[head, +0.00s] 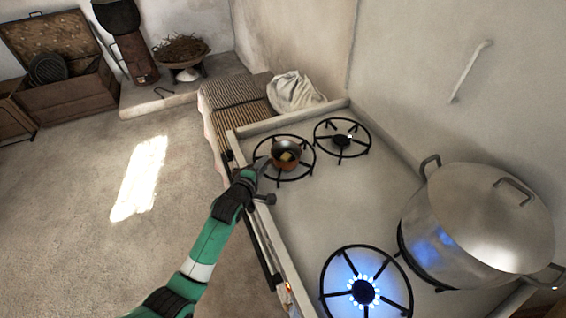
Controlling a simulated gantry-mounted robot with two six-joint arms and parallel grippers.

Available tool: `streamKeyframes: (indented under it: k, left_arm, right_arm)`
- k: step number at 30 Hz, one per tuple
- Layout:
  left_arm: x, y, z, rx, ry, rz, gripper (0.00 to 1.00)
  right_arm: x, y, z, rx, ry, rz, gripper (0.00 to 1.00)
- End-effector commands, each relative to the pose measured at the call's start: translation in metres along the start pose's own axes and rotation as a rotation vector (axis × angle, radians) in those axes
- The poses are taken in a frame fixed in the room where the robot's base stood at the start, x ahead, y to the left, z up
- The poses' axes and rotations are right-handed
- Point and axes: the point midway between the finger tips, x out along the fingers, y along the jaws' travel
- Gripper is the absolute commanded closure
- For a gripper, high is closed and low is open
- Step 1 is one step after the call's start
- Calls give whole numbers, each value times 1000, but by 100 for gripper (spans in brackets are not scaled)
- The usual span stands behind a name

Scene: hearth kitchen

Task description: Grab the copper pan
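The small copper pan (287,164) sits on the far left burner of the stove, in the middle of the head view. My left gripper (262,180) is at the stove's left edge, just in front of and to the left of the pan. Its fingers are small and dark here, and I cannot tell whether they touch the pan's handle. The handle itself is not clear, as the gripper covers that side. My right gripper is not in view.
A front burner (364,291) burns with a blue flame. A large lidded steel pot (473,225) stands at the right over another blue flame. The far right burner (342,138) is empty. A white cloth (294,92) lies behind the stove. The stove's middle is clear.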

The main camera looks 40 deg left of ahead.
Motion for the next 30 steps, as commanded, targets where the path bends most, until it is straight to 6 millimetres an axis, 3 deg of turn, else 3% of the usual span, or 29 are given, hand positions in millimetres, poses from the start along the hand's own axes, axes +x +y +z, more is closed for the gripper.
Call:
streamKeyframes:
  k: [4, 10, 24, 30]
  left_arm:
    - [-1, 1, 0, 0, 0, 0, 67]
    - [-1, 1, 0, 0, 0, 0, 100]
    - [-1, 3, 0, 0, 0, 3, 100]
    - [-7, 18, 0, 0, 0, 4, 100]
  right_arm:
    - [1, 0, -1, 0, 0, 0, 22]
    - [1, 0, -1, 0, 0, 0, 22]
    - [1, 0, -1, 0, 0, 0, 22]
    - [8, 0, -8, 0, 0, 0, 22]
